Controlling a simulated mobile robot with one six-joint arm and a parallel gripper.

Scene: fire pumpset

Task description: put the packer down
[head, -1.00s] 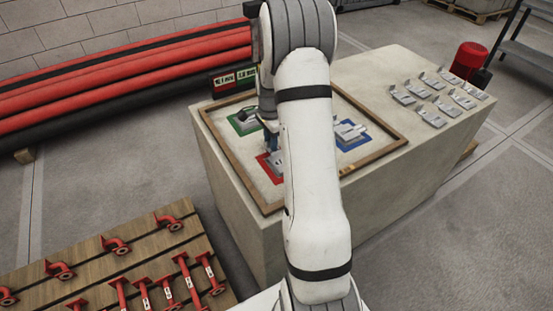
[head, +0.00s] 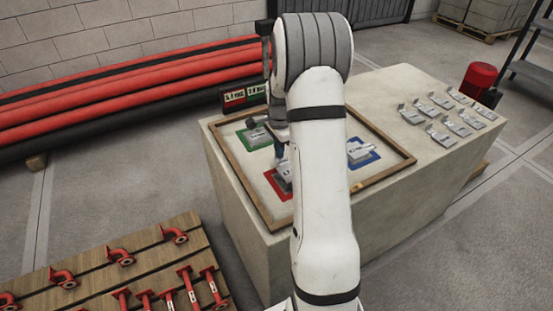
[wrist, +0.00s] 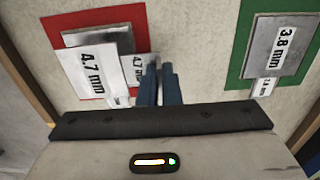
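A grey packer with a white 4.7 mm label (wrist: 98,80) sits over the red square (wrist: 56,28), set at a slight angle to it. In the head view the packer (head: 284,178) is partly hidden by my arm. My gripper (wrist: 160,68) is just right of the packer's labelled tab in the wrist view. Its two blue fingers stand close together with a narrow gap, and I see nothing between them. In the head view my gripper (head: 280,150) is above the framed board (head: 237,182).
A 3.8 mm packer (wrist: 277,45) sits on the green square (wrist: 243,70). Another packer lies on the blue square (head: 372,161). Several packers (head: 440,134) lie on the block's right side.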

